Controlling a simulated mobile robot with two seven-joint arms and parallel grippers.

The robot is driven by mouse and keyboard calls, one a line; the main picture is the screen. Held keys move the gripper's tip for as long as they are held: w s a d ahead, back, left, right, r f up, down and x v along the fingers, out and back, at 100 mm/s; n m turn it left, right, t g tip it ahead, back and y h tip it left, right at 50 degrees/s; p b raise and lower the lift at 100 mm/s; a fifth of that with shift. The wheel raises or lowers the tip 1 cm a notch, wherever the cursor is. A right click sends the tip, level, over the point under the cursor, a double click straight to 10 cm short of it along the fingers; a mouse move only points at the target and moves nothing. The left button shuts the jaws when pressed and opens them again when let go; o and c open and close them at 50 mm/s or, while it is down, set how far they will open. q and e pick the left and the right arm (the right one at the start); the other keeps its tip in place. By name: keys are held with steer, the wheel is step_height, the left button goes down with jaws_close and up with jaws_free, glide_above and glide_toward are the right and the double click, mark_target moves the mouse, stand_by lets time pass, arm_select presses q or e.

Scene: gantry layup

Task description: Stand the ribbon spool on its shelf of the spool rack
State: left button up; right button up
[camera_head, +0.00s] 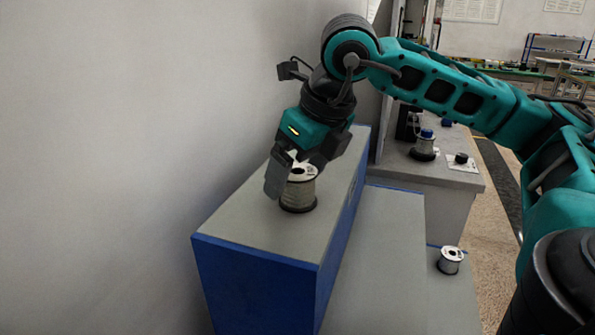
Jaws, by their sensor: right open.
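A spool (298,194) with a pale top flange and grey winding stands upright on the highest level of the stepped grey and blue rack (245,222). My right gripper (292,178) points down over this spool, open. One finger is beside the spool's left side; the other is partly hidden by the hand, and I cannot tell whether either touches it. A smaller spool (450,262) with a white top stands on a low level at the right. Which one is the ribbon spool is not clear from its look. My left gripper is not in view.
A plain wall (110,150) runs close along the rack's left side. The middle step (375,255) looks bare. Behind is a grey bench (455,175) with a blue-topped item (425,145) and a small dark knob (461,159).

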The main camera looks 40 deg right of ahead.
arm_select(q)
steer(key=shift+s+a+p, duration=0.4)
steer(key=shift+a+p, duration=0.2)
steer(key=shift+p, duration=0.3)
arm_select(e)
steer(key=v, duration=1.1)
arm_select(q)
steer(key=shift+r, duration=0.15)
arm_select(e)
steer(key=shift+s, duration=0.1)
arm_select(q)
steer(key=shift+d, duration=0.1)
